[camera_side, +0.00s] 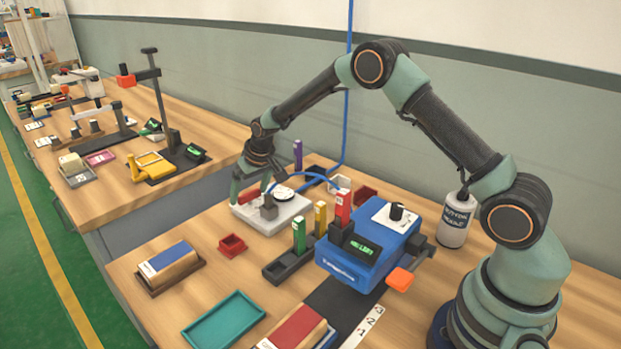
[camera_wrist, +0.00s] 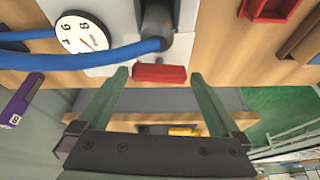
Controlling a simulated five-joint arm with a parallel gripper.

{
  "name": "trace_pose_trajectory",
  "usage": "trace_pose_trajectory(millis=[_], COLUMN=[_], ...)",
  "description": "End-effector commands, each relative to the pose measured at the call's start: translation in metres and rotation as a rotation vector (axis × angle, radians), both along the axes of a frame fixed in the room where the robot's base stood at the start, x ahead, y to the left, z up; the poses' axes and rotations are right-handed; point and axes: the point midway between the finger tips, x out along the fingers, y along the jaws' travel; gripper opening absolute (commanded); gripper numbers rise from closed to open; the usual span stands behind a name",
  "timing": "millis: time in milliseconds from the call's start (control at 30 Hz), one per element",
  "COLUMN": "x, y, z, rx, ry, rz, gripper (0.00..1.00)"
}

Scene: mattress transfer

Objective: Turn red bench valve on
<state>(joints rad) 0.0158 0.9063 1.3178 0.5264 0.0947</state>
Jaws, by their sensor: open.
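The red valve handle (camera_wrist: 158,73) is a short bar at the edge of a white plate, lying crosswise in the wrist view. In the side view the red handle (camera_side: 248,196) shows partly, behind the fingers. My gripper (camera_side: 252,189) is low over the left end of the white valve base (camera_side: 272,221). In the wrist view my gripper (camera_wrist: 159,77) is open, with one green fingertip to each side of the handle. I cannot tell whether either finger touches it. A round dial gauge (camera_wrist: 80,34) and a grey cylinder (camera_wrist: 157,22) are beside the handle.
A blue hose (camera_wrist: 100,58) runs close to the handle. A purple block (camera_side: 298,154) stands behind the base. A rack with green (camera_side: 299,235) and yellow (camera_side: 320,219) blocks, a blue machine (camera_side: 345,260) and a small red tray (camera_side: 232,245) are nearby.

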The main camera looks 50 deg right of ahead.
Motion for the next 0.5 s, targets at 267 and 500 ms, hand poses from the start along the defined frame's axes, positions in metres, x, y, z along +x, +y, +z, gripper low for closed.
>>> trace_pose_trajectory(millis=[267,500], x=[-0.0001,-0.0001], y=[0.0003,0.0015], z=[0.0004,0.0003], rx=[0.0,0.031], ry=[0.0,0.005], rz=[0.0,-0.075], gripper=[0.31,0.31])
